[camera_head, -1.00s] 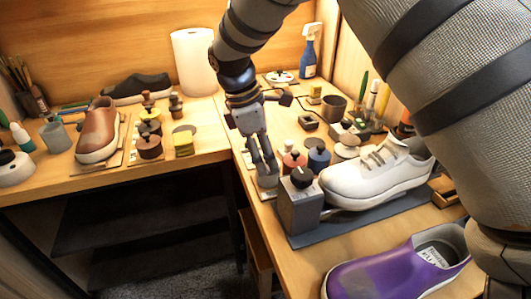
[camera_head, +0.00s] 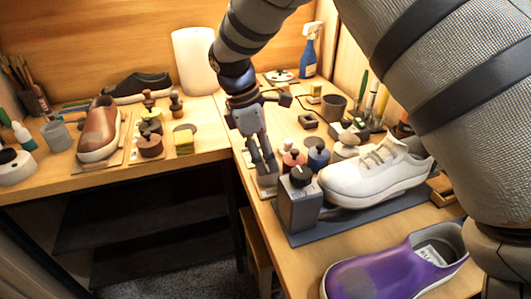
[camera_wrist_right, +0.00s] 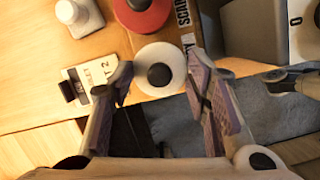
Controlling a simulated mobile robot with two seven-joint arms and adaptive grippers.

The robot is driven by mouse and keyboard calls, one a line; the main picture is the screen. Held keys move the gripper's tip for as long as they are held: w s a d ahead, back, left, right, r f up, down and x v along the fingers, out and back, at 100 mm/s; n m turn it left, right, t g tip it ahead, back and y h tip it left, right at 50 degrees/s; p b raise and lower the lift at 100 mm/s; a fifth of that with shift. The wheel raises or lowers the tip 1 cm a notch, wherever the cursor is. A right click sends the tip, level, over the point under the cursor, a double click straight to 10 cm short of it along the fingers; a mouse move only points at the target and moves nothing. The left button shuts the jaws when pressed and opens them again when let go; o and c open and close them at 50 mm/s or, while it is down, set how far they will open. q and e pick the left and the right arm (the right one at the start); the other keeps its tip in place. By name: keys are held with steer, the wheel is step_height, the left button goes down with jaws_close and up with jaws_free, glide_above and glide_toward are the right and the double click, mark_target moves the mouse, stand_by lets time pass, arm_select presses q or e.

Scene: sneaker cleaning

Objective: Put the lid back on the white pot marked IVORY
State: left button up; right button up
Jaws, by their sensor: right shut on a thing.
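My right gripper (camera_head: 264,170) reaches down at the near left edge of the right-hand bench. In the right wrist view its two fingers (camera_wrist_right: 162,78) stand on either side of a round white lid with a black knob (camera_wrist_right: 142,84), gripping it. A pale pot (camera_head: 267,181) shows just below the fingertips in the head view, partly hidden by them. The IVORY lettering is mostly covered; only its end shows beside the lid. I cannot tell whether the lid rests on the pot or sits slightly above it. My left gripper is not in view.
A red pot (camera_head: 292,160) and blue pot (camera_head: 318,157) stand close to the right of the gripper. A grey box with a black knob (camera_head: 298,207) stands just in front, beside a white sneaker (camera_head: 365,182). A purple shoe (camera_head: 385,270) lies nearer.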

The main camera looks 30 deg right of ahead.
steer(key=o, duration=1.4)
steer(key=shift+c, duration=0.2)
steer(key=shift+r+p, duration=0.3)
steer(key=shift+r, duration=1)
steer(key=shift+r+p, duration=0.3)
steer(key=shift+r, duration=1.9)
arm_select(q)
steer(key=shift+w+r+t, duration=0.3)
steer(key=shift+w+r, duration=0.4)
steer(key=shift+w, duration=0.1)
arm_select(e)
jaws_close()
